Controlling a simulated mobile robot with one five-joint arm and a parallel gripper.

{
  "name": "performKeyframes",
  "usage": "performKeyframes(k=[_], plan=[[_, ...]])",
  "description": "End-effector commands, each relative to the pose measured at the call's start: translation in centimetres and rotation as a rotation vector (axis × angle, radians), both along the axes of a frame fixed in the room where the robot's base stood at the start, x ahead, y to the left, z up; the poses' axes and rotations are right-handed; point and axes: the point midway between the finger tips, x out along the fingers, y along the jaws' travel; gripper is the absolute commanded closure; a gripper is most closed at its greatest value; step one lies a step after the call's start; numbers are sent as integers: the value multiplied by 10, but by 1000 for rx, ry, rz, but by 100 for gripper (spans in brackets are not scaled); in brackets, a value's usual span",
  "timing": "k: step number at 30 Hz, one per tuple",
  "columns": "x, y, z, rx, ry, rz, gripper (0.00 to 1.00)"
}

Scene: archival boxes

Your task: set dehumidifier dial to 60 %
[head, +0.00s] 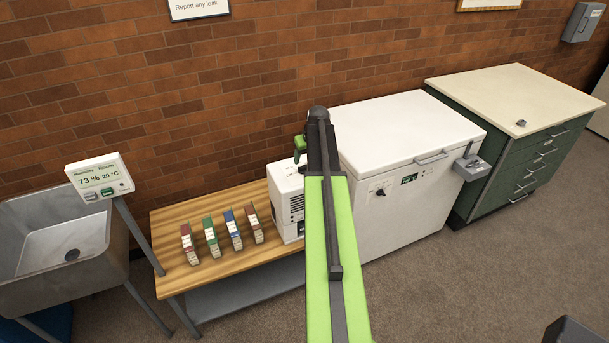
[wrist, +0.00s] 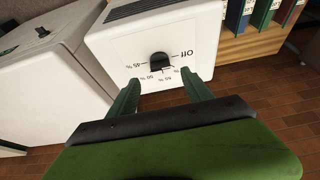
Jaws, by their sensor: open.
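The white dehumidifier (head: 287,203) stands at the right end of the wooden bench, partly hidden behind my arm. In the wrist view its white face (wrist: 110,40) appears upside down, with a black dial (wrist: 160,62) ringed by "Off" and several percent marks. I cannot tell for certain which mark the dial points at. My gripper (wrist: 160,88) is open, its green fingers apart on either side below the dial in the picture, with nothing between them. In the head view my gripper (head: 301,148) shows partly above the dehumidifier.
A humidity display (head: 99,177) reads 73 % and 20 °C beside a sink (head: 60,238). Several coloured boxes stand on the bench (head: 172,218). A white chest freezer (head: 405,130) stands close right of the dehumidifier, then a green cabinet (head: 520,160).

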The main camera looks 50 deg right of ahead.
Motion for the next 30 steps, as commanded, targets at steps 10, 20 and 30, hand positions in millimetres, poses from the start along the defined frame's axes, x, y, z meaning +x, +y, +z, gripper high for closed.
performKeyframes(k=[10,20,30], plan=[[22,-9,-59,0,0,1,42],[22,-9,-57,0,0,0,51],[21,-10,-57,-1,0,-1,96]])
